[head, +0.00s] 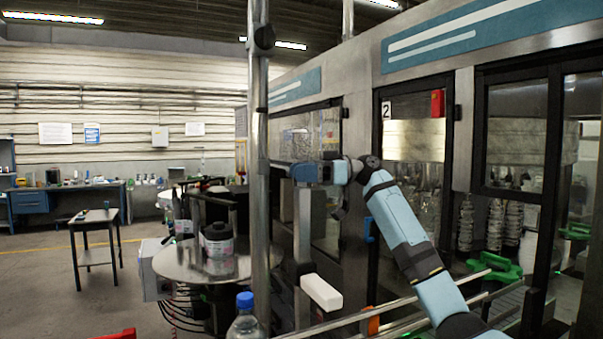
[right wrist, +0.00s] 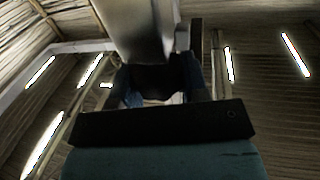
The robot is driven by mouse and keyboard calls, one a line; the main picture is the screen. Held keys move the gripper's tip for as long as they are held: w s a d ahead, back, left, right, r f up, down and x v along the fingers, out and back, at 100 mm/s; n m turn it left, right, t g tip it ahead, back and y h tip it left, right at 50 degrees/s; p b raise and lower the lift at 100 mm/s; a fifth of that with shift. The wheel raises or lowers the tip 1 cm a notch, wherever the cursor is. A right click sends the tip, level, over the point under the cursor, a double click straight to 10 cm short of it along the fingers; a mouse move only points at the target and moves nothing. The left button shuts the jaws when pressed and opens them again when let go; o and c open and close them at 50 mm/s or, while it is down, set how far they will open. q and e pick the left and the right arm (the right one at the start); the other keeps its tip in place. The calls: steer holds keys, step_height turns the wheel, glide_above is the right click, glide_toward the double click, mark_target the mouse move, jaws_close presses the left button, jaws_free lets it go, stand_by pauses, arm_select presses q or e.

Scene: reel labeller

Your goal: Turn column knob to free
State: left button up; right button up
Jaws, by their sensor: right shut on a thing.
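My right gripper (head: 282,168) is at the upper end of a grey upright column (head: 302,225), just right of the round steel pole in the head view. In the right wrist view the two fingers of the gripper (right wrist: 160,85) are shut on a dark knob (right wrist: 155,78). The knob sits close below a pale metal column part (right wrist: 140,30). In the head view I cannot make out the knob at the gripper, and its turn position cannot be read. My left gripper is not in view.
A steel pole (head: 258,200) with a black clamp (head: 264,37) stands close left of the gripper. A round metal turntable (head: 200,262) carries dark reels or jars. The glazed machine front (head: 465,150) lies behind my right arm. A blue-capped bottle (head: 245,322) stands near the bottom.

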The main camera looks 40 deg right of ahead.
steer(key=o, duration=0.9)
steer(key=b+v, duration=0.4)
steer(key=v, duration=1)
steer(key=shift+a, duration=0.1)
